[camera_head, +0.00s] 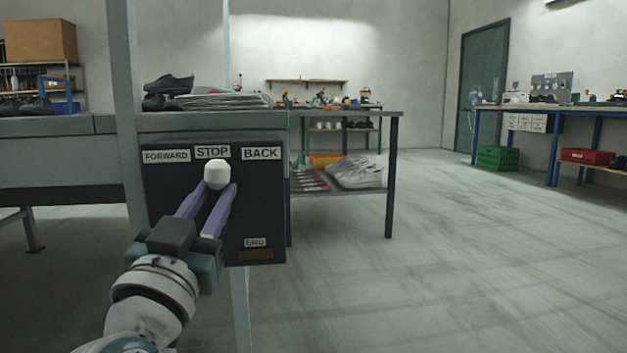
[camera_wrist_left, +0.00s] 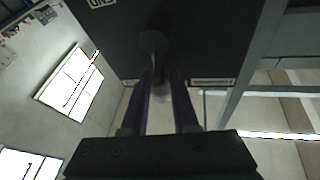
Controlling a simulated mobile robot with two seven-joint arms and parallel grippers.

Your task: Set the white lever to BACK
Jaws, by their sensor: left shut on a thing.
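The white lever (camera_head: 216,174) stands out from a black control box (camera_head: 265,200). Its white knob is just below the STOP label (camera_head: 212,152), between FORWARD (camera_head: 166,156) on the left and BACK (camera_head: 261,153) on the right. My left gripper (camera_head: 217,188), with purple fingers, comes up from below and is shut on the lever, with the knob at its fingertips. The left wrist view shows the two fingers (camera_wrist_left: 162,84) close to the dark box face (camera_wrist_left: 210,35); the lever's grip is mostly hidden there. My right gripper is not in view.
An END label (camera_head: 255,242) is low on the box. The box hangs below a grey bench (camera_head: 60,125) with papers and dark shoes on it. A metal post (camera_head: 127,100) stands left of it. Open floor (camera_head: 450,260) lies to the right.

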